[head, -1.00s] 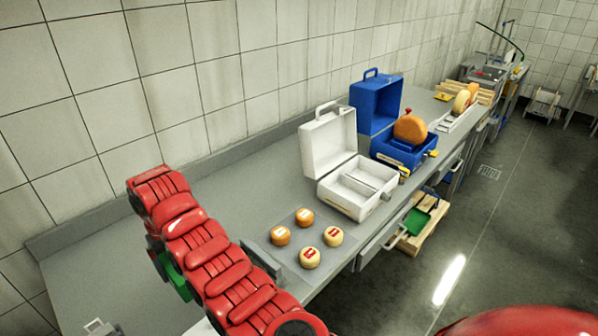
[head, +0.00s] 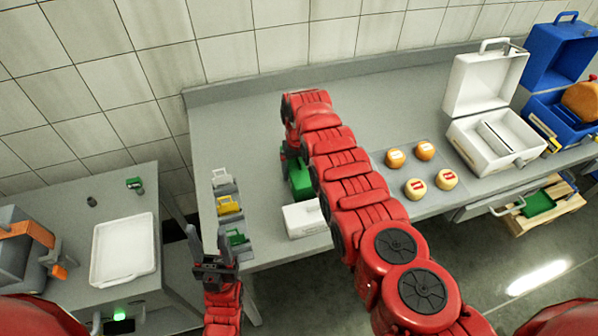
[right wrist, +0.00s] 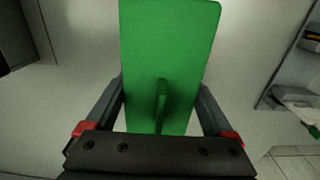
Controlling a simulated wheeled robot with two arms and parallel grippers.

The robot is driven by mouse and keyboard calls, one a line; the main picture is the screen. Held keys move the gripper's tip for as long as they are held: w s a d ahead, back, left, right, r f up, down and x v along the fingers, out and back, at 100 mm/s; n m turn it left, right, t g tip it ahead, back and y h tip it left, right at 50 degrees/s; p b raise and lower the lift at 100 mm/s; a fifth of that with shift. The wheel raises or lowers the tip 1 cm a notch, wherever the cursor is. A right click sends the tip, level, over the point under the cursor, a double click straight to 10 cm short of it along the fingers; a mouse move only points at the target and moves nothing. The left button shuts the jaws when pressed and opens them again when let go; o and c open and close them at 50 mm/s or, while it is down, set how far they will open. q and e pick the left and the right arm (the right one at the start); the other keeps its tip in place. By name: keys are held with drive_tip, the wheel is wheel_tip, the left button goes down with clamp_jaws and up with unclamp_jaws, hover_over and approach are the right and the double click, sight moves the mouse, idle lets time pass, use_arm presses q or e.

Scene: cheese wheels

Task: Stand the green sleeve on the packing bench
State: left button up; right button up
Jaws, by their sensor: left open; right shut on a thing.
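The green sleeve (head: 301,178) is over the grey packing bench (head: 255,120), partly hidden by my right arm in the head view. In the right wrist view the green sleeve (right wrist: 172,60) fills the middle, a flat green block with a thin upright fin. My right gripper (right wrist: 163,95) is shut on it, one finger at each side. I cannot tell whether its base touches the bench. My left gripper (head: 207,243) is open and empty, in front of the bench's left end, near a small grey rack.
The grey rack (head: 228,188) holds small white, yellow and green items. A white box (head: 305,219) sits close to the sleeve. Several small cheeses (head: 416,187) lie on a mat, with an open white case (head: 497,140) beyond. A white tray (head: 123,250) lies on the left table.

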drive_tip(key=shift+f, duration=0.45)
drive_tip(key=shift+f, duration=0.1)
drive_tip(key=o, duration=1.1)
